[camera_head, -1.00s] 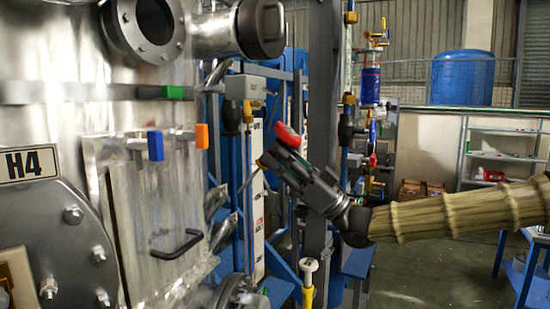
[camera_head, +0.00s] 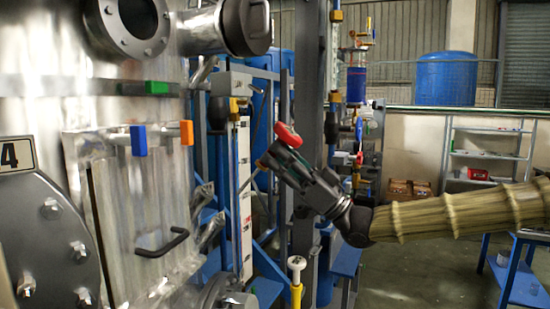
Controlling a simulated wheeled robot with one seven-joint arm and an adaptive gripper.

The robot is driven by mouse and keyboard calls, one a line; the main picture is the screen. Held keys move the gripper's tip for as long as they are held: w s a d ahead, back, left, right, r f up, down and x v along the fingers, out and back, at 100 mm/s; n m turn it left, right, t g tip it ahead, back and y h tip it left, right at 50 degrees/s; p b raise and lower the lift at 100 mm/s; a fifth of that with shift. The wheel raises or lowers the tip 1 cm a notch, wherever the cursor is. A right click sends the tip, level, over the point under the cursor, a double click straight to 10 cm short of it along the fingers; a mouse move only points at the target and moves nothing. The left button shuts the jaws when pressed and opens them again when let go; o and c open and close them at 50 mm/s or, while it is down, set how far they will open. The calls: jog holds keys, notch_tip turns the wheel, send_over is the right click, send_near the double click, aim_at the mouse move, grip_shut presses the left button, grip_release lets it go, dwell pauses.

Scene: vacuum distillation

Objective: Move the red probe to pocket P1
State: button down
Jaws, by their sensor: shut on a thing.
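My gripper (camera_head: 277,160) is near the middle of the head view, raised and angled up to the left. It is shut on the red probe (camera_head: 288,135), whose rounded red head shows at the upper end of the jaws. A thin rod sticks out to the lower left of the jaws; I cannot tell whether it belongs to the probe. The gripper is to the right of the steel vessel (camera_head: 110,200), apart from it in the picture. No P1 label can be read, so I cannot tell which place is pocket P1.
Green (camera_head: 157,88), blue (camera_head: 138,140) and orange (camera_head: 186,132) pieces sit on the vessel front, above a black handle (camera_head: 163,243). A yellow piece with a white top (camera_head: 296,264) stands below my gripper. A grey column (camera_head: 308,100) rises behind it.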

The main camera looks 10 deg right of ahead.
jog(key=shift+s+d+f, duration=0.1)
jog(key=shift+d, duration=0.2)
jog(key=w+a+f+b, duration=0.1)
jog(key=w+f, duration=0.2)
jog(key=w, duration=0.4)
jog(key=w+a+f+g+b, duration=0.1)
jog(key=w+f, duration=0.2)
jog(key=w, duration=0.4)
jog(key=shift+w+a+h+b, duration=0.25)
jog(key=shift+w+h+b, duration=0.05)
jog(key=shift+b, duration=0.1)
jog(key=shift+a+f+n+b, duration=0.1)
jog(key=shift+f+n+b, duration=0.2)
jog(key=shift+b, duration=0.15)
jog(key=shift+w+a+f+b, duration=0.25)
jog(key=shift+a+f+b, duration=0.55)
jog(key=shift+f, duration=0.3)
jog(key=shift+w+a+f+b, duration=0.25)
jog(key=shift+a+f+b, duration=0.5)
jog(key=shift+f, duration=0.3)
jog(key=shift+b, duration=0.8)
jog(key=shift+w+a+f+b, duration=0.2)
jog(key=shift+a+f+b, duration=0.45)
jog(key=shift+f, duration=0.25)
jog(key=shift+w+a+f+b, duration=0.2)
jog(key=shift+a+f+b, duration=0.4)
jog(key=shift+f, duration=0.25)
dwell(0.7)
